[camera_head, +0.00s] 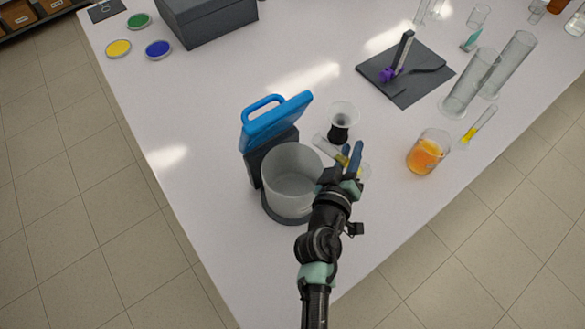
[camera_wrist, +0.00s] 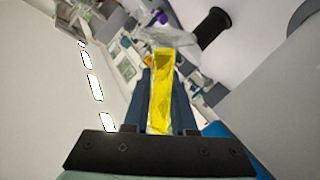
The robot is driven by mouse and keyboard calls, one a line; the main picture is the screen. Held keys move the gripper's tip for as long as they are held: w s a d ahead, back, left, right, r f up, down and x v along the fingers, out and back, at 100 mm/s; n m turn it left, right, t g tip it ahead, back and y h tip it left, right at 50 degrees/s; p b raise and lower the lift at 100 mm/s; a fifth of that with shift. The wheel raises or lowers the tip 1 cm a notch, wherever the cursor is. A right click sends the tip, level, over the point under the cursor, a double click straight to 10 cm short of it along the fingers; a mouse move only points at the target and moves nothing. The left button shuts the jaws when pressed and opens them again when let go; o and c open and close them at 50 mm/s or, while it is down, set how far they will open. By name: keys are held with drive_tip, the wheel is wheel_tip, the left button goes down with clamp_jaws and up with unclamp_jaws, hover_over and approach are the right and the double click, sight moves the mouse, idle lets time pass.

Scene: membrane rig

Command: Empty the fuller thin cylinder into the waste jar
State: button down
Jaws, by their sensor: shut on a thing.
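My gripper (camera_head: 352,155) is shut on a thin clear cylinder (camera_head: 328,147) holding yellow liquid. The cylinder is tilted, its upper end pointing up and left in the head view, beside the rim of a large clear jar. In the wrist view the cylinder (camera_wrist: 160,90) lies between the two fingers (camera_wrist: 162,108), with yellow liquid along it. The large clear jar (camera_head: 290,180), which looks empty, stands on a dark base just left of my gripper. Another thin cylinder (camera_head: 479,124) with a little yellow liquid low in it stands at the right.
A blue handled lid (camera_head: 275,120) stands behind the jar. A clear cup on a black stem (camera_head: 342,120) is close behind the held cylinder. A beaker of orange liquid (camera_head: 428,153) stands to the right. Two tall cylinders (camera_head: 468,85) and a dark mat (camera_head: 405,75) lie farther back.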

drive_tip(key=r+n+b, duration=0.1)
drive_tip(key=n, duration=0.1)
drive_tip(key=d+r+n+t+h+b, duration=0.1)
drive_tip(key=n, duration=0.1)
drive_tip(key=r+n+t+h, duration=0.1)
drive_tip(key=n, duration=0.2)
drive_tip(key=shift+d+r+b, duration=0.2)
drive_tip(key=shift+d+b, duration=0.05)
drive_tip(key=shift+b, duration=0.15)
idle(0.3)
drive_tip(key=shift+r+n+t+b, duration=0.65)
drive_tip(key=shift+r+n+t, duration=0.05)
drive_tip(key=shift+r+n, duration=0.3)
